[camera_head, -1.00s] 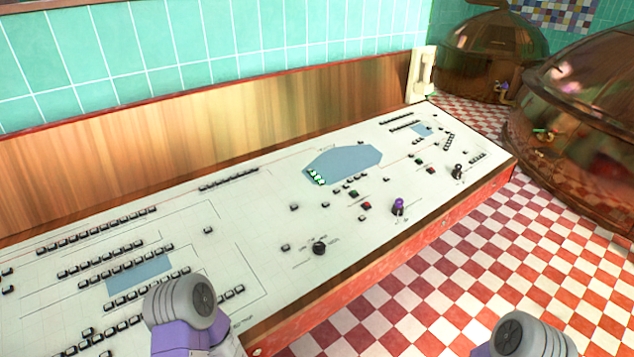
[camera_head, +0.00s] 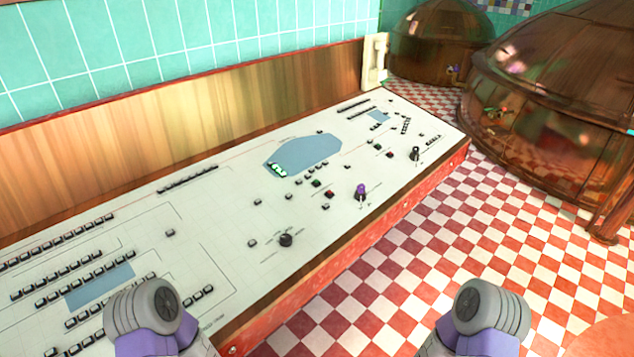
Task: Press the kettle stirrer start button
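A long white control panel (camera_head: 225,215) slopes along the wall and carries many small buttons. A green button (camera_head: 317,183) sits beside a red button (camera_head: 328,194) near the middle right. Another green button (camera_head: 378,147) and red button (camera_head: 389,155) lie farther along. The labels are too small to read, so I cannot tell which one is the kettle stirrer start button. A purple-topped lever (camera_head: 361,190) stands near the front edge. Only grey and purple links of my arms show at the bottom; neither gripper is in view.
Black knobs (camera_head: 286,240) and (camera_head: 415,153) stand on the panel. A cream wall telephone (camera_head: 375,62) is at its far end. Large copper kettles (camera_head: 560,85) and (camera_head: 440,45) stand at the right. Checkered floor (camera_head: 400,260) is open in front of the panel's red front.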

